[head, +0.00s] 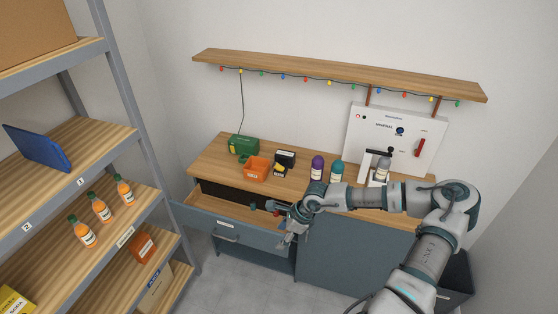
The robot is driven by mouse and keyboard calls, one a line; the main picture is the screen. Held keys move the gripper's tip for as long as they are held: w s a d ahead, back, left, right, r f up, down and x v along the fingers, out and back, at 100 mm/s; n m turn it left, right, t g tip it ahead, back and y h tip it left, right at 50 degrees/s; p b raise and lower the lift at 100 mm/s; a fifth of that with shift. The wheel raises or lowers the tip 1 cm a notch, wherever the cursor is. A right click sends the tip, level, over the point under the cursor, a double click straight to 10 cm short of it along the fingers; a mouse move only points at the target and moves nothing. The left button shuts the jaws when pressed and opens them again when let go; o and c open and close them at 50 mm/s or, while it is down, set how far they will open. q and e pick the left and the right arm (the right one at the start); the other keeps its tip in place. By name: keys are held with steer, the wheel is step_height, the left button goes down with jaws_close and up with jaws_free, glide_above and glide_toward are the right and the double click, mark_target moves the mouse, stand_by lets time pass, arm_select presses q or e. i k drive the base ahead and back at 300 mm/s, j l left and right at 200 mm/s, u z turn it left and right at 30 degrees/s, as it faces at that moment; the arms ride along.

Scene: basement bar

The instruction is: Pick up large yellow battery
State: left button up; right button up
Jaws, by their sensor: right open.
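A black and yellow block (284,161), which looks like the large yellow battery, stands on the wooden workbench (220,150), right of an orange bin. A smaller yellow and black piece (280,171) sits at its front. My right gripper (269,225) is open, over the front of the pulled-out drawer (232,209), below and apart from the block. It hides part of the drawer's right end; a small red and dark thing shows by its upper finger, too small to make out. My left gripper is not in view.
An orange bin (256,174) and a green case (243,145) stand left on the bench. Purple (317,168) and teal (336,171) bottles stand to the right, near a white panel (405,140). A shelf rack (130,125) fills the left. A wall shelf (340,75) hangs above.

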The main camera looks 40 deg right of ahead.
mark_target(279, 167)
steer(key=i+l, duration=0.25)
steer(key=l, duration=0.15)
steer(key=i+l, duration=0.2)
steer(key=l, duration=0.15)
steer(key=i+l, duration=0.25)
steer(key=l, duration=0.15)
steer(key=i+l, duration=0.2)
steer(key=l, duration=0.2)
steer(key=i+l, duration=0.25)
steer(key=l, duration=0.1)
